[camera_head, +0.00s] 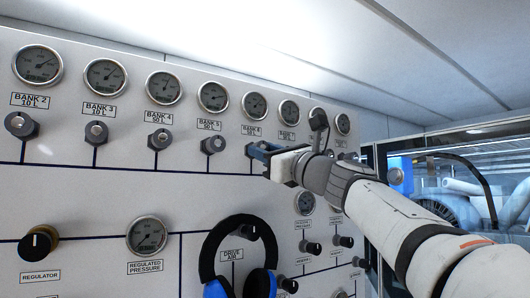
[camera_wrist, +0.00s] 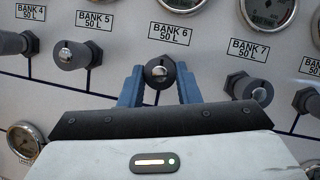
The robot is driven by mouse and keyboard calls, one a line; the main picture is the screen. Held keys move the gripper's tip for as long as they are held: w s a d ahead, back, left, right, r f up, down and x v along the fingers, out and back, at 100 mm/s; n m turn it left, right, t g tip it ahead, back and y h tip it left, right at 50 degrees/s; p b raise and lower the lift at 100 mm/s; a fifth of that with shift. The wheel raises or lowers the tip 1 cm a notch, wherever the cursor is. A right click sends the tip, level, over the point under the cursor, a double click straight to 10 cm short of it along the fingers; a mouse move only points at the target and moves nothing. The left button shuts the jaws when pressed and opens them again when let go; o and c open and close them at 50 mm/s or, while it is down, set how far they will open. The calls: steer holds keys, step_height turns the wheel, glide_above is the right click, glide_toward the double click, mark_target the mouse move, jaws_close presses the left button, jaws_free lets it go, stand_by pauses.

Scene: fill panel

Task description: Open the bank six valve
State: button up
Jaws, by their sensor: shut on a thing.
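The bank six valve (camera_wrist: 160,70) is a dark knob with a bright round centre, directly below the label "BANK 6 50 L" (camera_wrist: 170,34) in the wrist view. My gripper (camera_wrist: 160,84) is shut on this knob, one blue finger on its left side and one on its right. In the head view my gripper (camera_head: 257,151) reaches the panel below the bank six gauge (camera_head: 254,106), and it hides most of the knob there.
The bank five knob (camera_wrist: 76,55) is left of my gripper and the bank seven knob (camera_wrist: 248,88) is right of it. Blue and black headphones (camera_head: 212,262) hang low on the panel (camera_head: 80,200). A regulator knob (camera_head: 39,243) is at lower left.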

steer(key=shift+f+n+g, duration=0.1)
steer(key=shift+n+g, duration=0.3)
steer(key=shift+n, duration=0.1)
steer(key=shift+w+d+r+n+g+h, duration=0.15)
steer(key=shift+n+g, duration=0.9)
steer(key=shift+n, duration=1.9)
steer(key=shift+r+n+g+h, duration=0.2)
steer(key=shift+n+g, duration=0.9)
steer(key=shift+n, duration=1.8)
steer(key=shift+w+d+r+n+g+h, duration=0.2)
steer(key=shift+n+g, duration=0.85)
steer(key=shift+n, duration=1.9)
steer(key=shift+s+a+f, duration=0.1)
steer(key=shift+s+a, duration=0.05)
steer(key=shift+s, duration=0.05)
steer(key=o, duration=1)
steer(key=shift+c, duration=0.2)
